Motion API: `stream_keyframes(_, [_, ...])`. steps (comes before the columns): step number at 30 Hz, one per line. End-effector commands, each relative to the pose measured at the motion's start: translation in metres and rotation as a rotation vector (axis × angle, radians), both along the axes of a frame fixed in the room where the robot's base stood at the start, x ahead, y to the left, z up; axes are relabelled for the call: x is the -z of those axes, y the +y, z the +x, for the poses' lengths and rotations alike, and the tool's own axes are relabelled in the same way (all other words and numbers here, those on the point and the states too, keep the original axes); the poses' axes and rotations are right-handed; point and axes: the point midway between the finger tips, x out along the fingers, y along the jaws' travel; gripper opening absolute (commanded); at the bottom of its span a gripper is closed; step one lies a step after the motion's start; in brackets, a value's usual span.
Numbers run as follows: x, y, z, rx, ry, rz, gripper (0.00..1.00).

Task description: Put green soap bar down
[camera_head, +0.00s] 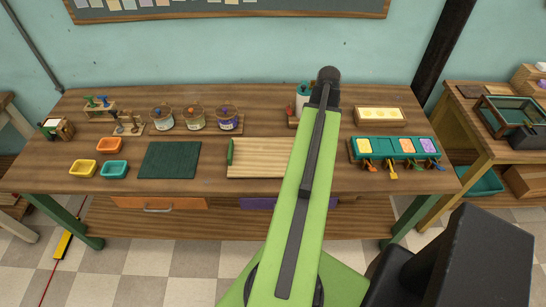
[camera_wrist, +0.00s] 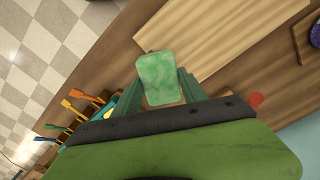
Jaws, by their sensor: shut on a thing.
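The green soap bar (camera_wrist: 157,75) is a pale, marbled rounded block in the wrist view. My gripper (camera_wrist: 158,85) is shut on it, with a teal finger along each side. The soap overlaps the near corner of a pale wooden board (camera_wrist: 222,40) in that view; its height above the table is hard to tell. In the head view the board (camera_head: 262,158) lies mid-table with a green strip at its left end. My green arm covers the board's right part and hides the gripper and soap there.
A dark green mat (camera_head: 170,160) lies left of the board. Small yellow (camera_head: 83,168), orange (camera_head: 110,145) and teal (camera_head: 114,169) trays stand farther left. A teal compartment tray (camera_head: 352,150) with several colored scoops sits right of my arm. Lidded jars (camera_head: 195,118) stand behind.

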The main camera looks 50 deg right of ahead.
Motion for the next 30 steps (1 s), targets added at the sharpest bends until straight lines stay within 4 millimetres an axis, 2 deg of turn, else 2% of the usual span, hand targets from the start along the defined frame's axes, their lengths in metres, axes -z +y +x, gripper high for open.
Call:
stream_keyframes(1, [0.003,-0.018,0.011,-0.075,0.0,0.0,0.06])
stream_keyframes(6, [0.007,-0.054,0.039,-0.373,0.0,0.0,0.06])
stream_keyframes(9, [0.008,-0.063,0.047,-0.473,0.0,0.0,0.06])
stream_keyframes(12, [0.008,-0.062,0.048,-0.497,0.0,0.0,0.06])
stream_keyframes(16, [0.022,-0.046,0.053,-0.496,0.0,0.0,0.06])
stream_keyframes(24, [0.067,0.017,0.083,-0.495,0.0,0.0,0.06])
stream_keyframes(30, [0.079,0.042,0.097,-0.492,0.0,0.0,0.06])
